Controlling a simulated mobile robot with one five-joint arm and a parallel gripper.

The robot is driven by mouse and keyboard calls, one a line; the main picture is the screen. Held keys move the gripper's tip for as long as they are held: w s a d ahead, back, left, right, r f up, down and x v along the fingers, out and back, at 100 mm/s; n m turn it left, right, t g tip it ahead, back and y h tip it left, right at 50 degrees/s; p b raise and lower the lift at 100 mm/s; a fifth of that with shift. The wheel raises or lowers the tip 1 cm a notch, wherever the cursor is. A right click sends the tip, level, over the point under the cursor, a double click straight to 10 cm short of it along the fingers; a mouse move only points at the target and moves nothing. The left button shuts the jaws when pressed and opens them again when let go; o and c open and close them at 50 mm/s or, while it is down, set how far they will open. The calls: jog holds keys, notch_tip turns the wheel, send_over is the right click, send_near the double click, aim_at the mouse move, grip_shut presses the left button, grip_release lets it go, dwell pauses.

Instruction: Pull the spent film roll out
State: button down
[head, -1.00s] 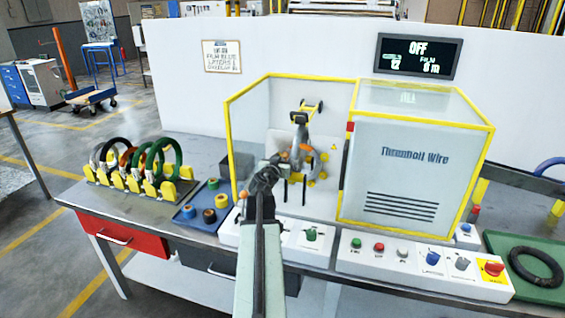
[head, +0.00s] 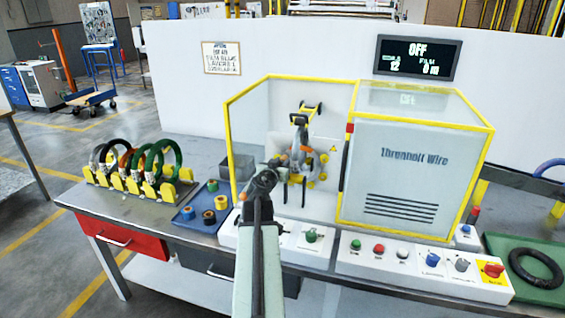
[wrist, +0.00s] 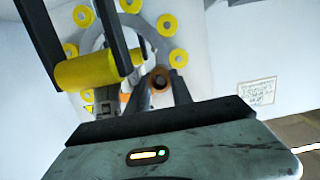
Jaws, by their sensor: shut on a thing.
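The spent film roll shows in the wrist view as a small orange-brown tube end (wrist: 160,79) between my dark fingers. My gripper (wrist: 158,88) is shut on it, in front of the machine's ring. In the head view my gripper (head: 284,161) reaches into the open yellow-framed bay of the wrapping machine (head: 230,130). Parts of the roll and fingertips are hidden there. The grey wrapping ring (wrist: 100,42) carries several yellow rollers.
A long yellow roller (wrist: 85,72) on black arms is close to the left of my gripper. The machine's clear side panel and yellow frame border the bay. A blue tray (head: 185,222) of small rolls and a coil rack (head: 130,190) stand to the left. The display (head: 417,57) reads OFF.

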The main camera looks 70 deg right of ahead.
jog(key=a, duration=0.5)
jog(key=shift+s+a, duration=0.15)
jog(key=shift+a, duration=0.2)
dwell(0.5)
